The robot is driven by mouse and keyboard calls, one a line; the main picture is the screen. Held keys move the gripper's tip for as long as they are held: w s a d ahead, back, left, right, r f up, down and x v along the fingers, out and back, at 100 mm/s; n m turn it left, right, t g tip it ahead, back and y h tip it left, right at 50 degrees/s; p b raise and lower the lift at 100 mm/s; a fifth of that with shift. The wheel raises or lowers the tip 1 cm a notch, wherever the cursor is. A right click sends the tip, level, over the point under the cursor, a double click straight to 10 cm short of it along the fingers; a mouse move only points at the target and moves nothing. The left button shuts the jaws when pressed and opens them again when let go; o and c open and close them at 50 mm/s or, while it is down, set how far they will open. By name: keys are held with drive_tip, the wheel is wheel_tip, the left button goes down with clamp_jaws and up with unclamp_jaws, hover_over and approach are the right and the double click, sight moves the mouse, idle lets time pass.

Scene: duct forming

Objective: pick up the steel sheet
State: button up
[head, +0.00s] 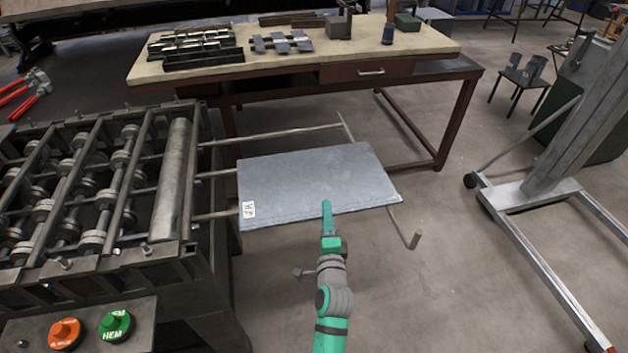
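The steel sheet (310,180) is a flat grey rectangle with a small white label at its near left corner. It lies on the thin support rods that stick out from the roller machine. My gripper (326,207) is at the sheet's near edge, about the middle of that side, with its green tip overlapping the sheet in the head view. I cannot tell whether it touches the sheet, or whether its fingers are open or shut.
The roller forming machine (180,180) stands at the left, with orange (65,333) and green (116,325) buttons in front. A workbench (300,62) with metal parts stands behind the sheet. A wheeled metal stand (530,190) is at the right. Floor between stand and sheet is clear.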

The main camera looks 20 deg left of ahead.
drive_tip(key=shift+x, duration=1.2)
drive_tip(key=shift+w, duration=0.3)
drive_tip(key=shift+a, duration=0.1)
drive_tip(key=shift+s+a, duration=0.1)
clamp_jaws()
drive_tip(key=shift+d, duration=0.25)
drive_tip(key=shift+a+f, duration=0.1)
drive_tip(key=shift+a, duration=0.15)
